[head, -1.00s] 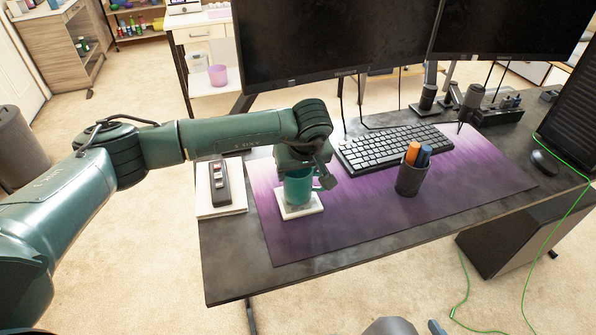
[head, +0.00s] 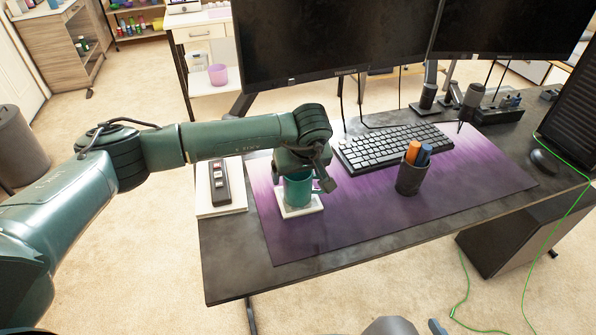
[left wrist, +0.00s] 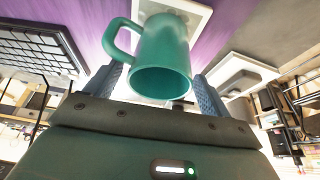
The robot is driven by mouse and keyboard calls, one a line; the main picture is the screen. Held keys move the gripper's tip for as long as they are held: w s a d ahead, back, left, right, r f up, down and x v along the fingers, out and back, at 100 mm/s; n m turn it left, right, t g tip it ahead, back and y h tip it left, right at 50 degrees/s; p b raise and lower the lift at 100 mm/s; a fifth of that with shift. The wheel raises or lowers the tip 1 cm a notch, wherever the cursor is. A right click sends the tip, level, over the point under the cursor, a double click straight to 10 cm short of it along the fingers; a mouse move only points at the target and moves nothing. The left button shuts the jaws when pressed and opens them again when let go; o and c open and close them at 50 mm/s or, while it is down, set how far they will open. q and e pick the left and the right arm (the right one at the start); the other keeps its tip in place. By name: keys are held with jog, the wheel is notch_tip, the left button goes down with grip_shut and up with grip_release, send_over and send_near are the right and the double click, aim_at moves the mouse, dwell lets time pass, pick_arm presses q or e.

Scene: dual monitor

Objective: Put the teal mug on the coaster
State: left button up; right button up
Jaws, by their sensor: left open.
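The teal mug (head: 297,190) stands upright on the white square coaster (head: 313,208) near the left end of the purple desk mat. In the left wrist view the mug (left wrist: 163,55) shows with its open rim towards the camera and its handle on the left, and the coaster (left wrist: 200,14) lies under its base. My left gripper (left wrist: 160,80) is open, with one finger on each side of the mug near the rim. In the head view my left wrist hides part of the mug's top. My right gripper is not clearly in view.
A pen cup (head: 411,178) stands to the right of the mug. A keyboard (head: 390,146) lies behind, below two monitors (head: 330,40). A dark handset (head: 220,184) on a white pad lies to the left. The mat's front right part (head: 370,225) is clear.

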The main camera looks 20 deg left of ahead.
pick_arm(q)
jog(key=v, duration=1.2)
jog(key=shift+r+b, duration=0.2)
jog(key=shift+b, duration=0.1)
jog(key=shift+f, duration=0.1)
